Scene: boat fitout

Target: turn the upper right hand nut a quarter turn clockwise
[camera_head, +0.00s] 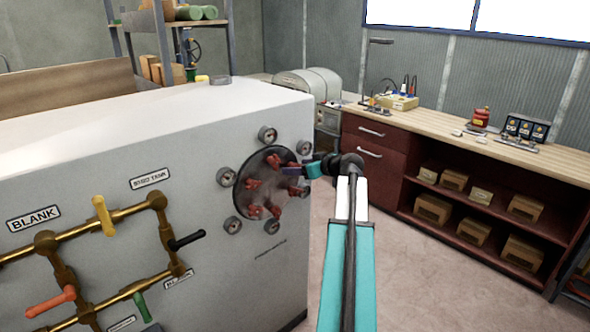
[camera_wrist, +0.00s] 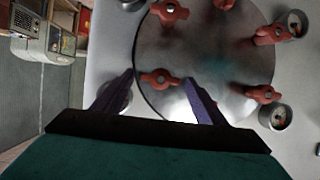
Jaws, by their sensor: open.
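A round metal hatch (camera_head: 272,192) with several red wing nuts sits on the white panel's right part; it also shows in the wrist view (camera_wrist: 215,50). My gripper (camera_head: 285,171) is open at the hatch's upper right edge and hides part of it in the head view. In the wrist view its two dark fingers (camera_wrist: 159,80) stand apart on either side of one red wing nut (camera_wrist: 160,77). The nut's wings lie roughly across the gap, pointing towards the fingers. I cannot tell whether the fingertips reach the nut's depth. Other red nuts (camera_wrist: 168,11) are clear of the fingers.
Round gauge-like fittings (camera_head: 268,134) ring the hatch, one (camera_head: 304,147) close above my gripper. Brass pipes (camera_head: 110,220) with coloured valve handles are to the left. A workbench (camera_head: 440,115) with red cabinets stands at the right. Bare floor (camera_head: 420,270) lies between.

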